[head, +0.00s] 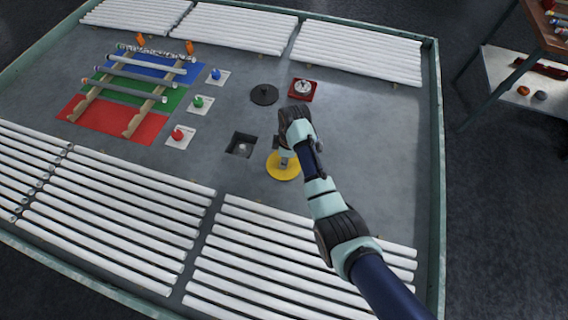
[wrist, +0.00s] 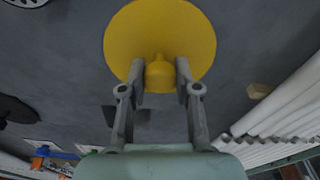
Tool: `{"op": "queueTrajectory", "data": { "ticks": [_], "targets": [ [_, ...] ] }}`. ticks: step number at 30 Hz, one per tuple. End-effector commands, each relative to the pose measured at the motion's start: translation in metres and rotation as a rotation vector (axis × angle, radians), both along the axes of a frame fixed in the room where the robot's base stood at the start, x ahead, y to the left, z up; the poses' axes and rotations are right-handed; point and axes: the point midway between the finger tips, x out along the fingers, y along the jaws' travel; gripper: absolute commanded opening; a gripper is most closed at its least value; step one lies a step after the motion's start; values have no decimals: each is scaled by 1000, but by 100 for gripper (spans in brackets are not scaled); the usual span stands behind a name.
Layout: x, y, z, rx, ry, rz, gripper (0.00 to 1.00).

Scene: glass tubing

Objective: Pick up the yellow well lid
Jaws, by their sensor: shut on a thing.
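The yellow well lid (head: 281,171) is a round disc with a knob, right of the square well opening in the head view. In the wrist view the yellow lid (wrist: 187,32) fills the top middle, its knob between my fingers. My gripper (wrist: 160,78) is shut on the knob. In the head view my gripper (head: 285,160) is over the lid and the arm hides part of it. I cannot tell whether the lid is on the table or slightly raised.
The square well (head: 241,145) lies open to the left. A dark disc (head: 264,94) and a red gauge box (head: 303,89) are behind. Coloured buttons and a tube rack (head: 128,92) stand left. White tubes (head: 290,250) lie in front; the table right of my arm is clear.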

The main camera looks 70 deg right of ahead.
Motion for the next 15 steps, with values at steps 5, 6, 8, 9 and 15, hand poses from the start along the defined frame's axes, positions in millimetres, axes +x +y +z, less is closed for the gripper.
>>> {"op": "queueTrajectory", "data": {
  "ticks": [5, 6, 8, 9, 15],
  "targets": [
    [0, 0, 0, 0, 0, 0, 0],
    [0, 0, 0, 0, 0, 0, 0],
    [0, 0, 1, 0, 0, 0, 0],
    [0, 0, 2, -1, 0, 0, 0],
    [1, -1, 27, -3, -2, 1, 0]
  ]
}}
